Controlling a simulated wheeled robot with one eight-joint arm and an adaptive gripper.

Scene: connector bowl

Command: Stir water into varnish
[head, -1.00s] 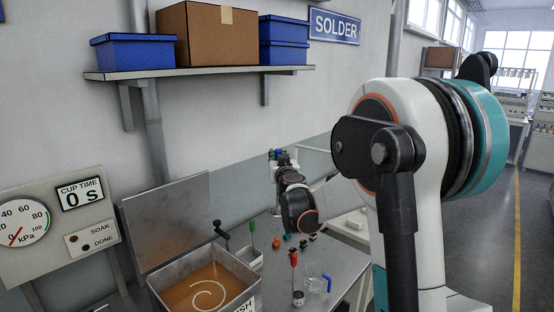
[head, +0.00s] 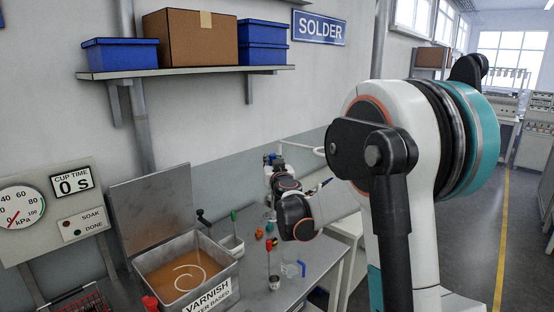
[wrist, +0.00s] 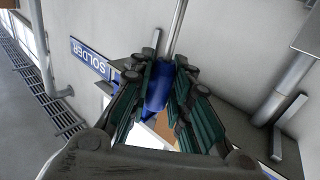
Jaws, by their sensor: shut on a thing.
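My gripper (wrist: 160,90) is shut on a blue handle (wrist: 159,86) with a thin metal shaft (wrist: 177,25); the tool's far end is out of the wrist view. In the head view my gripper (head: 271,162) is up near the wall, behind the bench, with a bit of blue at it. The varnish tank (head: 226,268) is an open metal box with brown liquid (head: 170,273) and a pale curl on its surface. A clear jug (head: 291,270) with a blue handle stands on the bench; its contents are too small to tell.
A red-topped tool (head: 268,246) stands in a small cup (head: 274,283) beside the jug. A green-topped tool (head: 234,215) stands at a pale container (head: 231,245). Small coloured parts (head: 270,227) lie behind. A red basket (head: 82,303) is at bottom left. A shelf (head: 190,72) hangs above.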

